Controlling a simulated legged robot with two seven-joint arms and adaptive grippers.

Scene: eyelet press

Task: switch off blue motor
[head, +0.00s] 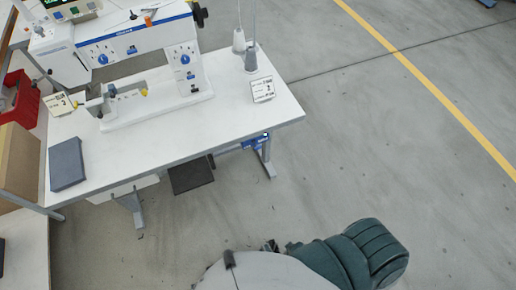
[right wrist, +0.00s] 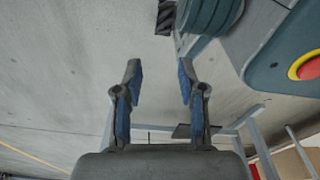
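A blue unit that looks like the blue motor (head: 255,142) hangs under the right end of the white table, by the leg. Only part of it shows below the table edge, and its switch is too small to make out. My right gripper (right wrist: 159,80) is open and empty in the right wrist view, its two blue-padded fingers apart over bare floor. It touches nothing there. I cannot make out the right gripper in the head view. My left gripper is in neither view.
A white eyelet press (head: 150,80) stands on the white table (head: 225,125), with thread cones (head: 250,58) and a small label stand (head: 262,89). A dark pedal (head: 192,175) is below. A red bin (head: 20,98) is at left. Floor to the right is clear.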

